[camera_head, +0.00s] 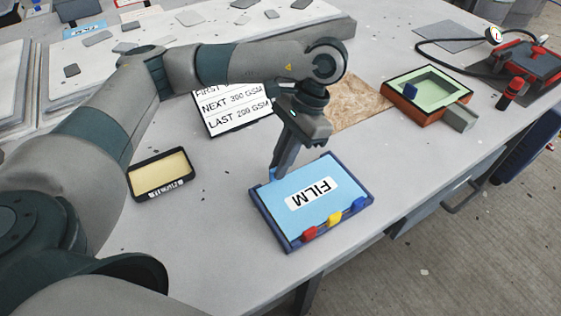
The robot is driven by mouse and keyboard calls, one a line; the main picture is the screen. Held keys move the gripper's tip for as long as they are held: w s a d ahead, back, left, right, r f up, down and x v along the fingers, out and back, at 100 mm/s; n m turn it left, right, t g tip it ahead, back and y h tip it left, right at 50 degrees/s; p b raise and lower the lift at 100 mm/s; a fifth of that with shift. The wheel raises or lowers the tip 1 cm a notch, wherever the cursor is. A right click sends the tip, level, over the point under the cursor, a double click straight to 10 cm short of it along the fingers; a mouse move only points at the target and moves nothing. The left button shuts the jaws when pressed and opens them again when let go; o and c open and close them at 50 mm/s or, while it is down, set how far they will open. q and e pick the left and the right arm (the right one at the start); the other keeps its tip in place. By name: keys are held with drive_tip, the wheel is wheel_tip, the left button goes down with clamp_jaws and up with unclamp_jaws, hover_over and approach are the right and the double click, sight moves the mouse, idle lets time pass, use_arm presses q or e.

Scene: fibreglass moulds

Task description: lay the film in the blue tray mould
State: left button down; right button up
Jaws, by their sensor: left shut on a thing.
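The film (325,208) is a light blue rectangular sheet with a white FILM label, upside down in the camera_head view. It appears to lie level within the rim of the blue tray mould (276,230); whether it touches the bottom is hidden. The mould's front edge carries red, yellow and blue clips (333,218). My left gripper (275,172) points down at the film's far left edge and is shut on it there. The fingertips are partly hidden by the gripper body. My right gripper is out of view.
A black-framed yellow tray (160,174) stands left of the mould. A printed card (228,109) and a tan mat (352,104) lie behind. An orange-sided green mould (430,92) and a red hose device (528,60) are at back right. The table's front edge is close to the blue mould.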

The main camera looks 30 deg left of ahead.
use_arm(q)
drive_tip(key=shift+b, duration=0.35)
idle(0.3)
drive_tip(key=c, duration=1.8)
unclamp_jaws()
drive_tip(key=v, duration=1.7)
drive_tip(key=shift+r, duration=0.2)
drive_tip(key=shift+d, duration=0.1)
